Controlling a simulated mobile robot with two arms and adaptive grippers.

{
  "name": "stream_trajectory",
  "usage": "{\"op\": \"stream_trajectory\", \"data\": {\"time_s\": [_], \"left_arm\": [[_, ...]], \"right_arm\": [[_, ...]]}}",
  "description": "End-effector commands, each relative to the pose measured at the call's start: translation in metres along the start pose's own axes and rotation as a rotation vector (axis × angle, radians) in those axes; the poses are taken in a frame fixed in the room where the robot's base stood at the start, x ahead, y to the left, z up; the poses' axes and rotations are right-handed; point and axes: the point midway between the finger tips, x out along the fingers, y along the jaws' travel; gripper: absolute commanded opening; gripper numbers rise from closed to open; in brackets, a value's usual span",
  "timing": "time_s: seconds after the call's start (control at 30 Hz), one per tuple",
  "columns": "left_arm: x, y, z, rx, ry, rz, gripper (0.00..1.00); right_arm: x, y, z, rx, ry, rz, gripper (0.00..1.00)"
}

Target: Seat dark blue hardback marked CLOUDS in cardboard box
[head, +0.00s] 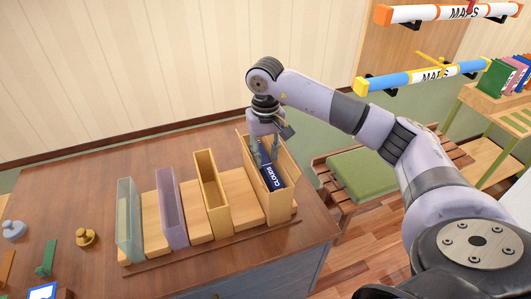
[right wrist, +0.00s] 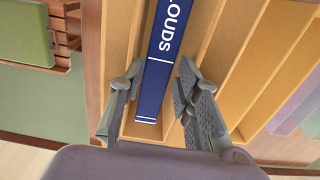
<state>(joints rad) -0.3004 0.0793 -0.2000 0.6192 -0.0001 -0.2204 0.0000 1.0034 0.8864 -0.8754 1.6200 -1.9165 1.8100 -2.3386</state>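The dark blue hardback marked CLOUDS (head: 272,177) is inside the rightmost tan box, which looks like the cardboard box (head: 284,212). Its lettered spine faces up; in the right wrist view the book (right wrist: 162,60) lies lengthwise between the box walls (right wrist: 118,45). I cannot tell whether it rests fully on the box floor. My right gripper (head: 264,158) reaches down into the box from above. In the right wrist view its fingers (right wrist: 160,80) stand on either side of the spine, apart, with narrow gaps visible beside the book. My left gripper is not in view.
To the left stand a yellow-tan box (head: 213,192), a purple box (head: 171,208) and a clear teal box (head: 129,220), with wooden blocks between them. Small objects sit at the table's left. A green-cushioned chair (head: 360,172) is right of the table. Map tubes (head: 425,77) hang on the wall.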

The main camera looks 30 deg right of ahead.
Motion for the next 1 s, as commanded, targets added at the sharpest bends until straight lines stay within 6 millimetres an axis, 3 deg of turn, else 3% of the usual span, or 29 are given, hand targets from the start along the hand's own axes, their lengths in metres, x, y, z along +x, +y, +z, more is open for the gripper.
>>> {"op": "stream_trajectory", "data": {"time_s": [0.27,0.47,0.53,0.8,1.0], "left_arm": [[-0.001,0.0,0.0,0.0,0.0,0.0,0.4],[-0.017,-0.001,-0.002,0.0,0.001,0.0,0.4],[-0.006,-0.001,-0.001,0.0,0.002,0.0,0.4],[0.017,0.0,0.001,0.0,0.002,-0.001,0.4],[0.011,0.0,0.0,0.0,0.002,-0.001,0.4]], "right_arm": [[-0.001,0.0,0.0,0.0,0.001,-0.001,0.35],[-0.017,0.0,0.0,0.0,0.001,-0.002,0.35],[-0.023,-0.001,-0.002,0.0,0.007,-0.003,0.35],[-0.088,0.0,-0.001,0.0,0.007,-0.003,0.35],[-0.12,0.0,-0.001,0.001,0.004,0.0,0.35]]}}
